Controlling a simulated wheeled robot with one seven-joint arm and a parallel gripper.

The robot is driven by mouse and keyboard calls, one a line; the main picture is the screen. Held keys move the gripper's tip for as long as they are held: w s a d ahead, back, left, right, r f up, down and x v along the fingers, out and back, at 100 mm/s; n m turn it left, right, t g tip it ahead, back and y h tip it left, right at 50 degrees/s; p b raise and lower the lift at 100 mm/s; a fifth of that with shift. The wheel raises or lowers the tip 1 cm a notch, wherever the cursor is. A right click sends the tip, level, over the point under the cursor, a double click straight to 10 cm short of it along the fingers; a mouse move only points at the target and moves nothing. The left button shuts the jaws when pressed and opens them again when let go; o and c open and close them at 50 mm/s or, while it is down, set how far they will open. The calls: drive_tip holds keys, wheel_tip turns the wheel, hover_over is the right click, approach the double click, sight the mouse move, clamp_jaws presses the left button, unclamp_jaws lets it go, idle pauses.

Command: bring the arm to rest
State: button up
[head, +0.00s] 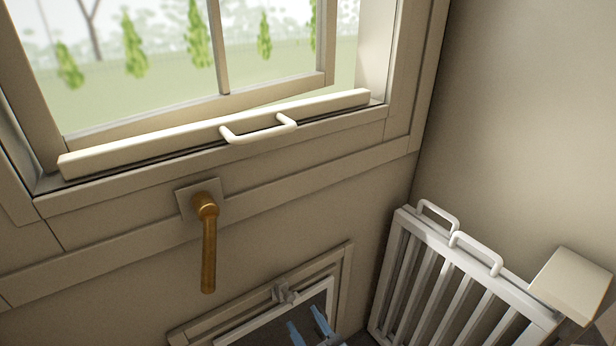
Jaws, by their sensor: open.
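My gripper (304,316) shows at the bottom of the head view, with two blue fingers pointing up. The fingers are apart and nothing is seen between them. They are in front of a dark panel in a beige frame (215,329) low on the wall. The rest of my arm is mostly cut off by the lower picture edge.
Above is a window with a pale bar (130,147) along its sill and a white pull handle (258,133). A brass lever handle (208,250) hangs below it. A grey latch (286,293) tops the frame. A white slatted rack (440,238) and beige block (570,284) stand right.

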drive_tip(key=s+d+r+m+h+p, duration=0.1)
drive_tip(key=s+d+r+m+h, duration=0.15)
drive_tip(key=s+d, duration=0.6)
drive_tip(key=s+d+r+m+h+p, duration=0.2)
drive_tip(key=s+d+m, duration=0.15)
drive_tip(key=s, duration=1.05)
drive_tip(key=s+d+r+m+h, duration=0.1)
drive_tip(key=s+d+r, duration=0.2)
drive_tip(key=s+r, duration=0.2)
drive_tip(key=s+d+r+m+h+p, duration=0.1)
drive_tip(key=s+d+r, duration=0.2)
drive_tip(key=s+r, duration=0.3)
drive_tip(key=s+d+r+m+g+h, duration=0.1)
drive_tip(key=s+d+r+h, duration=0.1)
drive_tip(key=s+r, duration=0.4)
wheel_tip(320, 180, up, 3)
drive_tip(key=shift+d+r+p, duration=0.1)
drive_tip(key=shift+d+p, duration=0.3)
drive_tip(key=shift+d, duration=0.5)
drive_tip(key=shift+s, duration=0.1)
